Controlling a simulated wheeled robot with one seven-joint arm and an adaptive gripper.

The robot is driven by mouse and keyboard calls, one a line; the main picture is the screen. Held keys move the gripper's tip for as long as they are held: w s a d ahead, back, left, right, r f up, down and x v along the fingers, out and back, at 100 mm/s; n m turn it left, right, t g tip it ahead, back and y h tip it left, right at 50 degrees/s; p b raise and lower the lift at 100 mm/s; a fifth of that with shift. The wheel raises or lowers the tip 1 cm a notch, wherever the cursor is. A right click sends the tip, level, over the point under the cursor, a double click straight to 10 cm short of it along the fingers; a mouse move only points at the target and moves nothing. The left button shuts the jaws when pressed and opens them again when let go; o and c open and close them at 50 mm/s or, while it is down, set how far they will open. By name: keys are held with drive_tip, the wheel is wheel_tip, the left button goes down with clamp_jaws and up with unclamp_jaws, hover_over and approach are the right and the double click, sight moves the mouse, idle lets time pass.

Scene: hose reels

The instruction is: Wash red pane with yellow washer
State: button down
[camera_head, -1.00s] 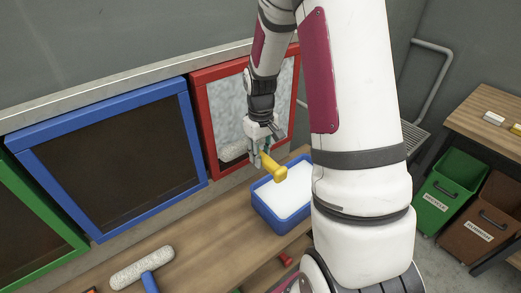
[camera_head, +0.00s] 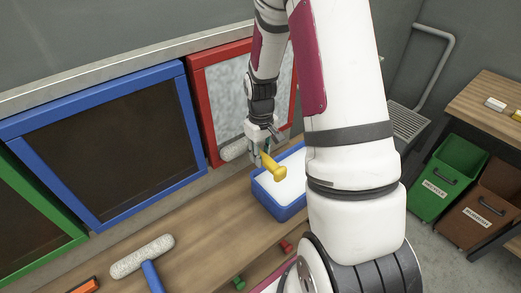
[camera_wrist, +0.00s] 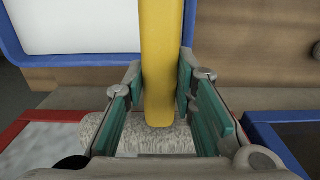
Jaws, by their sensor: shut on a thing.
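The red pane (camera_head: 228,92) is a red frame around a mottled grey-white panel, upright on the wall behind the bench. Part of it is hidden by my arm. My gripper (camera_head: 259,149) is shut on the yellow handle of the yellow washer (camera_head: 271,164), in front of the lower part of the red pane. In the wrist view the yellow washer (camera_wrist: 160,60) stands between the green finger pads, with its fuzzy pale roller (camera_wrist: 140,135) across the handle's end. The roller is at the pane's lower edge; I cannot tell whether it touches.
A blue-framed dark pane (camera_head: 110,150) and a green-framed one (camera_head: 30,215) are to the left. A blue-handled roller (camera_head: 142,257) lies on the bench front. Green and brown bins stand at right.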

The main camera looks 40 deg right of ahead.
sight(276, 167)
drive_tip(key=shift+w+f, duration=0.15)
drive_tip(key=shift+f, duration=0.5)
drive_tip(key=s+p, duration=0.1)
drive_tip(key=s, duration=0.1)
drive_tip(key=shift+s+r, duration=0.1)
drive_tip(key=shift+s, duration=0.2)
drive_tip(key=shift+s+d+p, duration=0.1)
drive_tip(key=shift+s+p, duration=1.3)
drive_tip(key=shift+s, duration=0.85)
